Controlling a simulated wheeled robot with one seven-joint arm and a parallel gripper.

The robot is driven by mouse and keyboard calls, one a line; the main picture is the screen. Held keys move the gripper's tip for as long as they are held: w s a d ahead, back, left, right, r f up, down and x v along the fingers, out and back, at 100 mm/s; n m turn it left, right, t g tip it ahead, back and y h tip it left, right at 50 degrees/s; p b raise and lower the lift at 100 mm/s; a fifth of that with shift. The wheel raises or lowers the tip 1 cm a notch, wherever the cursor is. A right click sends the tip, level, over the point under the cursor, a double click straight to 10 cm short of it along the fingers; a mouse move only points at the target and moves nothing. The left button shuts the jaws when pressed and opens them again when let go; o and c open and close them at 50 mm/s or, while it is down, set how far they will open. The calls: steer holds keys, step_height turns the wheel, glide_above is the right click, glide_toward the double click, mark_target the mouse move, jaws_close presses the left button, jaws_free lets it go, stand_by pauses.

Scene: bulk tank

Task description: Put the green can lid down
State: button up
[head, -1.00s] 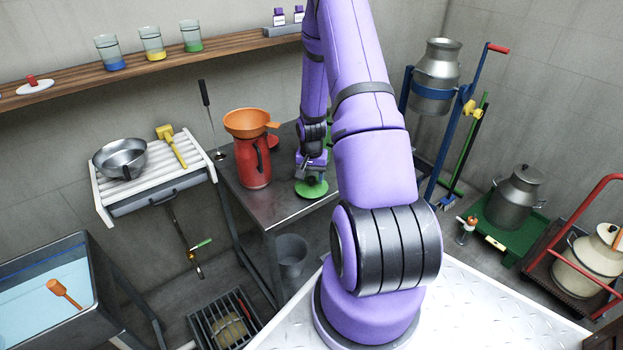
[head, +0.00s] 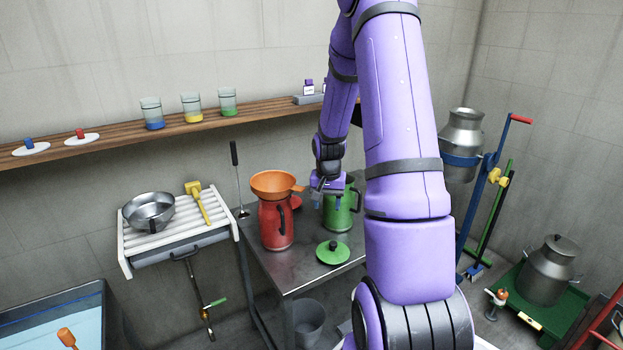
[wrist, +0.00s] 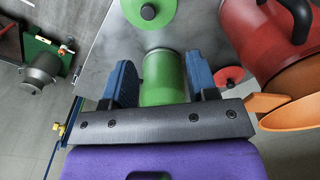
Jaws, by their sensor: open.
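The green can lid (head: 333,252) lies flat, knob up, on the metal table near its front edge. It also shows at the top of the wrist view (wrist: 150,12). My gripper (head: 328,200) is open, empty and apart from the lid, above and behind it, close to the top of the green can (head: 345,212). In the wrist view the green can (wrist: 163,80) shows between the two blue fingers of my gripper (wrist: 161,78); I cannot tell how near they are to it. My arm hides part of the can in the head view.
A red can (head: 275,226) with an orange funnel (head: 276,183) stands left of the lid on the table (head: 295,270). A red lid (wrist: 229,76) lies behind, between the cans. A draining rack (head: 178,228) with a bowl is at the left.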

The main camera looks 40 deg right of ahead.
steer(key=s+a+r+n+t, duration=0.1)
steer(key=a+r+n, duration=0.2)
steer(key=a+r, duration=0.6)
steer(key=s+a+r+n+t, duration=0.1)
steer(key=s+a+r+n, duration=0.1)
steer(key=a+r, duration=0.7)
steer(key=s+a+r+n+t, duration=0.1)
steer(key=s+a+r+n, duration=0.2)
steer(key=s+a+r, duration=0.2)
steer(key=s+a+r+n+t, duration=0.2)
steer(key=s+a+r, duration=0.3)
steer(key=s, duration=0.6)
steer(key=shift+a+r+n, duration=0.25)
steer(key=shift+r+n, duration=0.15)
steer(key=shift+r, duration=0.4)
